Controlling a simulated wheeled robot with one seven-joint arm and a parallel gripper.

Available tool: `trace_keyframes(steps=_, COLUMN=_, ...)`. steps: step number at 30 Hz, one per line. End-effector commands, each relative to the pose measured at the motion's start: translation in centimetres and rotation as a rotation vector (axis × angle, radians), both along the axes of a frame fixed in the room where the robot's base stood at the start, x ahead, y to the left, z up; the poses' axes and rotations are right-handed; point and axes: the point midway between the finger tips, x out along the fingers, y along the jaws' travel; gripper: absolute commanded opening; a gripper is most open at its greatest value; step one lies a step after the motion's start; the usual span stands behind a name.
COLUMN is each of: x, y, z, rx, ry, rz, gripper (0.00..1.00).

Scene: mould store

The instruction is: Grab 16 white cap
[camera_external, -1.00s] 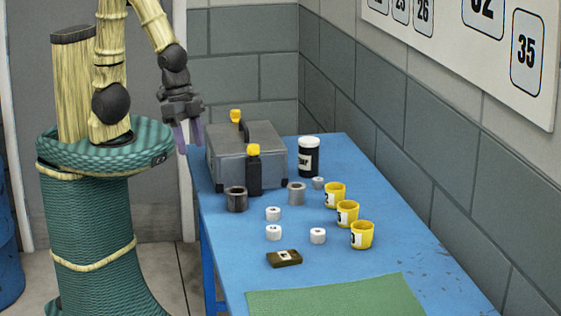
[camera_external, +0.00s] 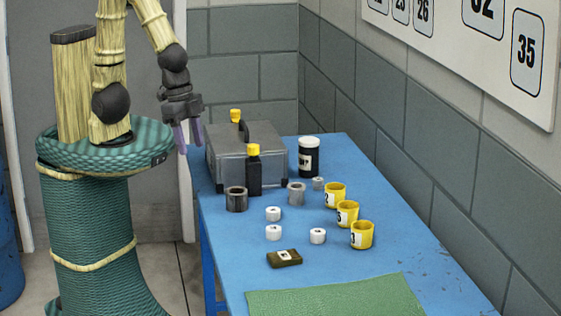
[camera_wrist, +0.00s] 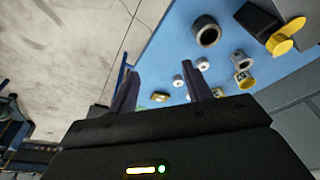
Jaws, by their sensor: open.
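Several small white caps sit on the blue table: one white cap (camera_external: 273,214) at the back of a group, one white cap (camera_external: 273,233) in front of it, and one white cap (camera_external: 317,236) to the right. Their markings are too small to read. A smaller pale cap (camera_external: 318,183) stands further back near the black jar. My gripper (camera_external: 190,137) is open and empty, raised beside the table's far left end, left of the grey case. In the wrist view my gripper (camera_wrist: 168,92) has its fingers apart, with a white cap (camera_wrist: 203,64) beyond them.
A grey case (camera_external: 238,158), a black yellow-capped bottle (camera_external: 254,172), a black jar (camera_external: 308,160), a dark cup (camera_external: 236,200) and a grey cup (camera_external: 297,195) stand behind the caps. Several yellow cups (camera_external: 362,236) line the right. A brown block (camera_external: 285,259) and green mat (camera_external: 340,298) lie in front.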

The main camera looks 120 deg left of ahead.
Motion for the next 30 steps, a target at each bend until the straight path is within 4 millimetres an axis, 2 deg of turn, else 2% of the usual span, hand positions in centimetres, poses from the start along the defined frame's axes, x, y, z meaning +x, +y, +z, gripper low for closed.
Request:
trace_keyframes(steps=9, x=0.0, y=0.0, z=0.0, rx=0.000, ry=0.000, rz=0.000, gripper=0.49)
trace_keyframes(steps=11, x=0.0, y=0.0, z=0.0, rx=0.000, ry=0.000, rz=0.000, gripper=0.57)
trace_keyframes(steps=12, x=0.0, y=0.0, z=0.0, rx=0.000, ry=0.000, rz=0.000, gripper=0.57)
trace_keyframes(steps=22, x=0.5, y=0.2, z=0.1, rx=-0.014, ry=0.009, rz=0.049, gripper=0.57)
trace_keyframes(steps=26, x=2.0, y=0.9, z=0.3, rx=-0.062, ry=0.046, rz=0.249, gripper=0.57)
trace_keyframes(steps=30, x=4.6, y=2.4, z=0.4, rx=-0.132, ry=0.106, rz=0.612, gripper=0.57)
